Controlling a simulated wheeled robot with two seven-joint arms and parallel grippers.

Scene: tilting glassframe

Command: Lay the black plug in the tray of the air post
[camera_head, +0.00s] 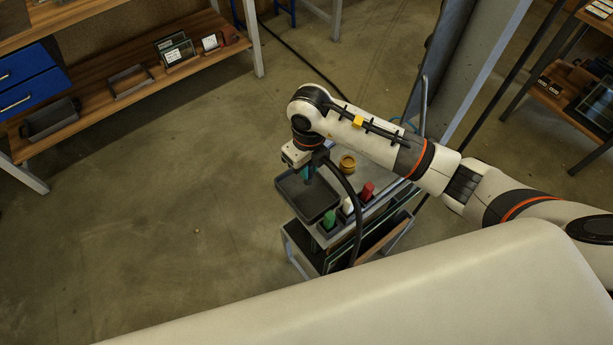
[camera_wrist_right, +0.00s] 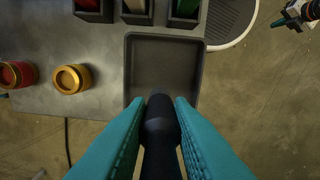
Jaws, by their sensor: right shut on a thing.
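My right gripper (camera_head: 308,174) is shut on the black plug (camera_wrist_right: 160,122), which sits between the teal fingers (camera_wrist_right: 160,128) in the right wrist view. A black hose (camera_head: 352,195) curves down beside the gripper in the head view. The shallow dark tray (camera_head: 312,204) of the air post is empty; it also shows in the right wrist view (camera_wrist_right: 165,68). The plug overlaps the tray's lower edge there and appears held above it. What looks like my left gripper (camera_wrist_right: 290,18) shows small at the right wrist view's upper right corner; its opening is unclear.
Red (camera_head: 367,190), white (camera_head: 347,206) and green (camera_head: 329,219) pieces stand in dark holders beside the tray. A golden ring-shaped piece (camera_head: 347,163) and a red one (camera_wrist_right: 17,75) are on the grey top. A wooden shelf (camera_head: 95,105) stands left; open floor lies between.

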